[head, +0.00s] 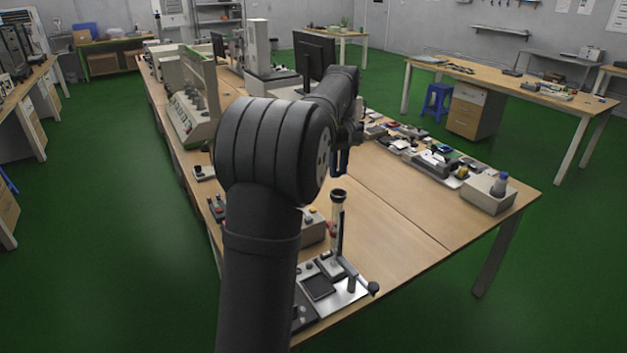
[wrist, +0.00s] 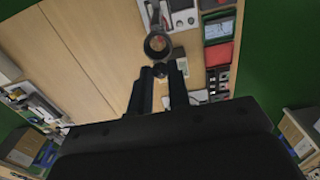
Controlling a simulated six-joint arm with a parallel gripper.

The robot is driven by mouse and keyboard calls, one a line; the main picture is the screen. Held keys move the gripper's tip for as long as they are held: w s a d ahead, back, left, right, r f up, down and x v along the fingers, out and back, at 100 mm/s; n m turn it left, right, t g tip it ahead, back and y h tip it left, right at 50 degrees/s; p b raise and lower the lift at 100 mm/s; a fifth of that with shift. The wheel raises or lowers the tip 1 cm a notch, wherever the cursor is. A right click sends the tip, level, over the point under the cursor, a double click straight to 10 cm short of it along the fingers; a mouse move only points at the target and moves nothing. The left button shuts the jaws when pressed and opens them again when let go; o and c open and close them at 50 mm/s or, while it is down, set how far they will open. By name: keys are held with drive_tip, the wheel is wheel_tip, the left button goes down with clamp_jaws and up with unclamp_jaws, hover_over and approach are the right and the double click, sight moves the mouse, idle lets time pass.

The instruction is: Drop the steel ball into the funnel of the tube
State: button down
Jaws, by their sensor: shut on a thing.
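My gripper (wrist: 160,76) is shut on the steel ball (wrist: 160,69), a small dark sphere between the fingertips in the wrist view. The tube's funnel (wrist: 158,45) shows as a dark ring just beyond the ball in that view. In the head view the tube (head: 337,215) stands upright on a base plate, with its funnel (head: 338,195) at the top. My gripper (head: 340,163) points down above the funnel there. The ball cannot be made out in the head view. The exact height of the ball over the funnel is unclear.
The base plate (head: 342,291) sits near the table's front edge with small fixtures on it. A grey box (head: 488,196) and many small parts lie along the right side. Bare table (head: 400,225) lies right of the tube. Tall equipment (head: 190,115) stands at the back left.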

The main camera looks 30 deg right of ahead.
sight(340, 172)
drive_tip(key=shift+s+d+r, duration=0.15)
drive_tip(key=shift+f, duration=1.9)
drive_tip(key=c, duration=1.3)
unclamp_jaws()
drive_tip(key=shift+r, duration=0.1)
drive_tip(key=shift+r, duration=2.45)
drive_tip(key=shift+f, duration=0.15)
